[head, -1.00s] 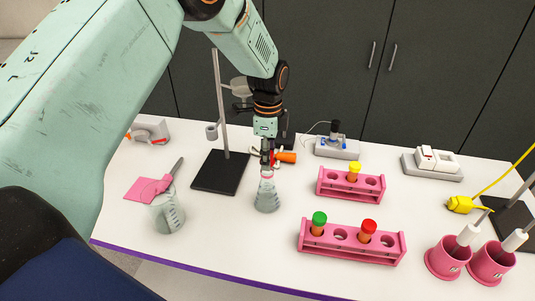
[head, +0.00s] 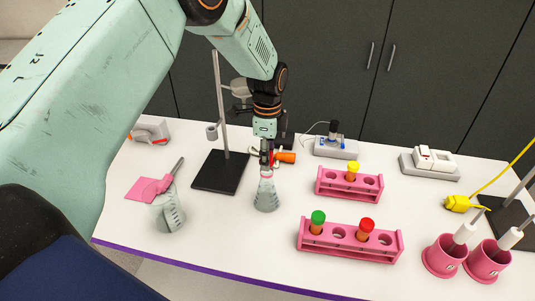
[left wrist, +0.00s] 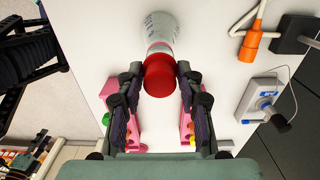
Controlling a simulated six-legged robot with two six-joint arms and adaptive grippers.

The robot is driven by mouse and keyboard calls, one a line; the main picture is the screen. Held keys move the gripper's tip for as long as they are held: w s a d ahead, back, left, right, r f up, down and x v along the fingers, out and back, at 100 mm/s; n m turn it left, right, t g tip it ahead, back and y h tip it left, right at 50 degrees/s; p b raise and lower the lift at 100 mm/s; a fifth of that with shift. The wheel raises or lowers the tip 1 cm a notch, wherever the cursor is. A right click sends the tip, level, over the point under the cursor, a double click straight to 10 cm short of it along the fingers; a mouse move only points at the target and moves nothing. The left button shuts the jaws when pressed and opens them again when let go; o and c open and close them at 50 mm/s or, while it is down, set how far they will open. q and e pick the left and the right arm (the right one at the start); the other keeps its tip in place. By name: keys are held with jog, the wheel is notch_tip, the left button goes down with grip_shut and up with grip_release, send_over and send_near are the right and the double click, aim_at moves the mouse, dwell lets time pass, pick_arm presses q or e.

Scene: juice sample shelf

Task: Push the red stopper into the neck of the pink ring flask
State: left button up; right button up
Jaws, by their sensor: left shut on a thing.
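The flask (head: 266,196) is clear glass and stands upright on the white table in the head view. A pinkish band shows at its neck. My left gripper (head: 267,158) points down right above the neck. In the left wrist view the red stopper (left wrist: 160,76) sits between the two fingers, which are shut on it. The flask body (left wrist: 158,24) shows beyond the stopper, in line with it. The stopper is at or just over the neck; its lower end is hidden, so I cannot tell how deep it sits.
A retort stand (head: 222,176) is left of the flask, and a beaker (head: 168,214) is further left. Pink tube racks (head: 341,248) (head: 349,187) with capped tubes are to the right.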

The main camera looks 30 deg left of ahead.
pick_arm(q)
jog(key=shift+f, duration=0.15)
jog(key=shift+w+f, duration=0.2)
jog(key=shift+f, duration=0.15)
jog(key=shift+s+f, duration=0.15)
jog(key=shift+s, duration=0.15)
jog(key=shift+f+b, duration=0.1)
jog(key=shift+b, duration=0.2)
jog(key=shift+c, duration=0.5)
jog(key=shift+r+p, duration=0.25)
jog(key=shift+p, duration=0.3)
jog(key=shift+w, duration=0.15)
